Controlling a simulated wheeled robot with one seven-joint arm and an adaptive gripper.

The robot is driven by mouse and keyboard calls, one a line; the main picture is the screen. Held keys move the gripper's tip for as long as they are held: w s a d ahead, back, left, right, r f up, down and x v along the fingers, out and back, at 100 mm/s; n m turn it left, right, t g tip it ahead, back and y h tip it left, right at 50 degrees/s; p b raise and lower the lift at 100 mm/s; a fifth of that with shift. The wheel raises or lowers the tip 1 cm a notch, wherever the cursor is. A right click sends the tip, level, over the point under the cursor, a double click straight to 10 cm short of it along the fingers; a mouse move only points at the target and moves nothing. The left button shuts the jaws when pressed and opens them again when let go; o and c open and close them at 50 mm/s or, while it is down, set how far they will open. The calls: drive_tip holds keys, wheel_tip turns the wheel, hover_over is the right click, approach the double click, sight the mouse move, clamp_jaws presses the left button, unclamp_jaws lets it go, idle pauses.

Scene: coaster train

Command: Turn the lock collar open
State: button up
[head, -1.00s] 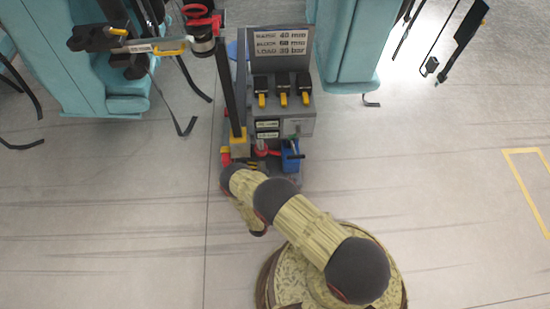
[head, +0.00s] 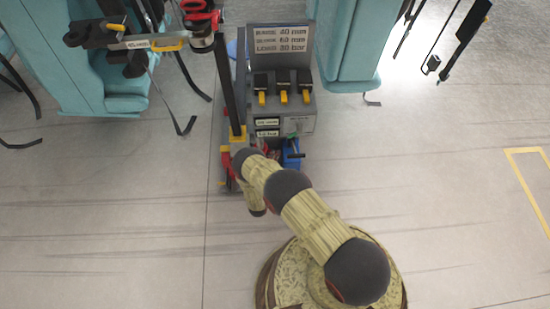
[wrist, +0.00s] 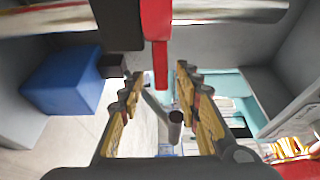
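My gripper (wrist: 160,105) is open in the wrist view, with yellow-and-dark fingers on both sides of the picture. A red bar (wrist: 157,45) hangs down from the top, and its narrow lower end shows between the fingertips with clear gaps to both. A dark, round-ended rod (wrist: 175,125) shows lower down between the fingers. I cannot tell which of these parts, if any, is the lock collar. In the head view my arm reaches the lower end of a grey cart (head: 300,125), and my gripper is hidden there.
The cart carries several yellow-tipped levers (head: 284,97), a sign panel (head: 280,40) and a black post (head: 228,85). A blue box (wrist: 65,80) is left in the wrist view. Teal seats (head: 345,60) stand on either side of the cart. The floor (head: 450,200) to the right is clear.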

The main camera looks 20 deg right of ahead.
drive_tip(key=shift+w+d, duration=0.25)
drive_tip(key=shift+w, duration=0.15)
drive_tip(key=shift+c, duration=0.2)
drive_tip(key=c, duration=0.7)
clamp_jaws()
